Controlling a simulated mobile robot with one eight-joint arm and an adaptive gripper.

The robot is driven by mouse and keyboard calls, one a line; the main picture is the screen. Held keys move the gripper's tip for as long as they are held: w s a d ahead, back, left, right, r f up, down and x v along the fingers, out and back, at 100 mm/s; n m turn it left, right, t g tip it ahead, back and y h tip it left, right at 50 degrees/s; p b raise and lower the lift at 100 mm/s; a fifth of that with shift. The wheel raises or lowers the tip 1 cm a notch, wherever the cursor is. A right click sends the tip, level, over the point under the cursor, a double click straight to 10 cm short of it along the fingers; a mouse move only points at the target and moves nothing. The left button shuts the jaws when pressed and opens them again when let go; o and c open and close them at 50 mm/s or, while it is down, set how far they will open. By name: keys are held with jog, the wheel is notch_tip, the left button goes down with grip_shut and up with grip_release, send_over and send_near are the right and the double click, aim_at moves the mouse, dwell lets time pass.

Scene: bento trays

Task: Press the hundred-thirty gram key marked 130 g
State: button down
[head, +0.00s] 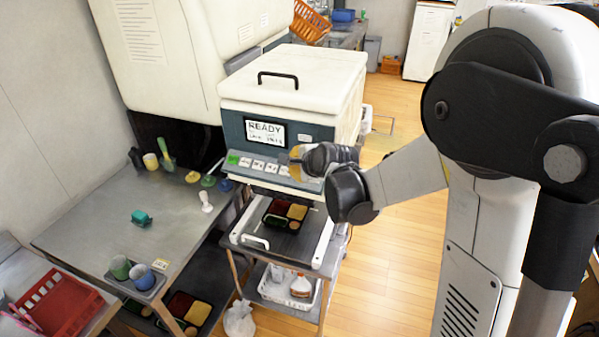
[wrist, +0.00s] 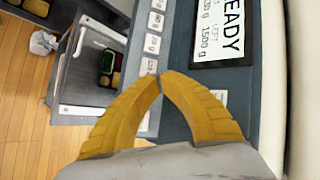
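The machine's front panel has a READY screen (head: 265,133), also in the wrist view (wrist: 222,30). Below it runs a row of white keys (head: 258,165) with a green key (head: 232,160) at the left end. In the wrist view the white keys (wrist: 152,43) form a column with small gram markings; I cannot read for certain which says 130 g. My gripper (head: 284,159) is at the right part of the key row. Its yellow fingers (wrist: 160,76) meet at the tips, empty, right by the lowest visible key (wrist: 148,66). Contact cannot be told. The fingers may hide further keys.
A bento tray (head: 285,214) with food sits on the platform (head: 310,245) below the panel. A steel table (head: 110,215) with cups, a teal block (head: 141,217) and small items stands at the left. A red crate (head: 62,305) is at the lower left. Wooden floor is clear behind my arm.

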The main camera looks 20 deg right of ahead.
jog(key=r, duration=0.1)
jog(key=s+a+r+p, duration=0.1)
jog(key=r, duration=0.1)
jog(key=shift+s+p, duration=0.15)
jog(key=shift+p, duration=0.15)
jog(key=shift+f, duration=0.1)
dwell(0.4)
jog(key=s+f+n+g+b, duration=0.1)
jog(key=s+f+n+b, duration=0.2)
jog(key=s+n, duration=0.3)
jog(key=s+f+n+g+h+b, duration=0.1)
jog(key=s+f+n+b, duration=0.2)
jog(key=s, duration=1.1)
jog(key=s+d+f+n+g+b, duration=0.1)
jog(key=s+f+n+b, duration=0.1)
jog(key=s+n+b, duration=0.5)
jog(key=s+n, duration=0.2)
jog(key=s, duration=0.1)
jog(key=shift+f+g+h, duration=0.3)
jog(key=shift+f, duration=0.1)
